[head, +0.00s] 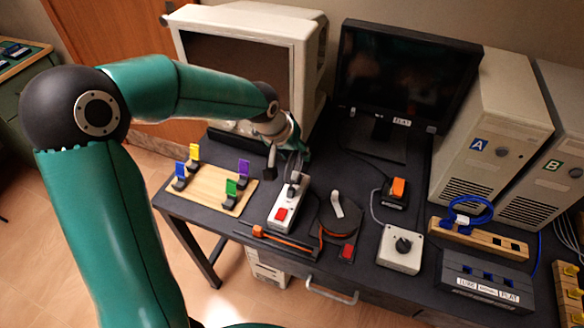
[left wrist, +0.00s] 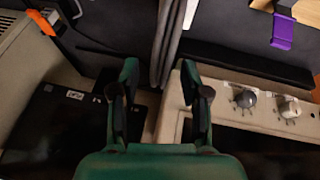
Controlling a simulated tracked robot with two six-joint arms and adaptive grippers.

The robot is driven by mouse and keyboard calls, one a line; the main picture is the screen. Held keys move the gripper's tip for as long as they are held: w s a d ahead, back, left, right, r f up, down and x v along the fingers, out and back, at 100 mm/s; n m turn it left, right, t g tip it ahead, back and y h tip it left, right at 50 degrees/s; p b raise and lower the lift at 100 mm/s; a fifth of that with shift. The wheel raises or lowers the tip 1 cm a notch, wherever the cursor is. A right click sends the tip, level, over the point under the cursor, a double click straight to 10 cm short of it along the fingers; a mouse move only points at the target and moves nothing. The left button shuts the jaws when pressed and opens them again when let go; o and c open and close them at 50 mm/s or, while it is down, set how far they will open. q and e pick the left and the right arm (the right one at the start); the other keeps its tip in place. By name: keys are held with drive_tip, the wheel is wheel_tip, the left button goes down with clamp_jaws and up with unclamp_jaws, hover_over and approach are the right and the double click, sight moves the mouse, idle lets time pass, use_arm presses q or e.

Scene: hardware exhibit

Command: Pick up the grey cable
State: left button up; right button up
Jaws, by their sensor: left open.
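My left gripper (head: 286,150) is above the back end of the white power strip (head: 282,212), in front of the beige monitor. In the left wrist view its two fingers (left wrist: 160,98) are spread apart with nothing clearly held between them. A grey cable (left wrist: 173,45) runs down from the top of that view towards the gap between the fingers. I cannot tell whether it touches them. In the head view, grey cable (head: 298,166) shows beside the gripper above the strip's dark plug, partly hidden by the hand. My right gripper is not in view.
A beige monitor (head: 303,50) and a black screen (head: 408,80) stand close behind. A wooden board (head: 212,207) with coloured clips lies left of the strip. A dark round item (head: 338,222) and a white knob box (head: 399,250) lie to the right.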

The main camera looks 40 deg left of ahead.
use_arm(q)
drive_tip(key=shift+w+f, duration=0.15)
drive_tip(key=shift+f, duration=0.2)
clamp_jaws()
drive_tip(key=shift+r, duration=0.1)
idle(0.3)
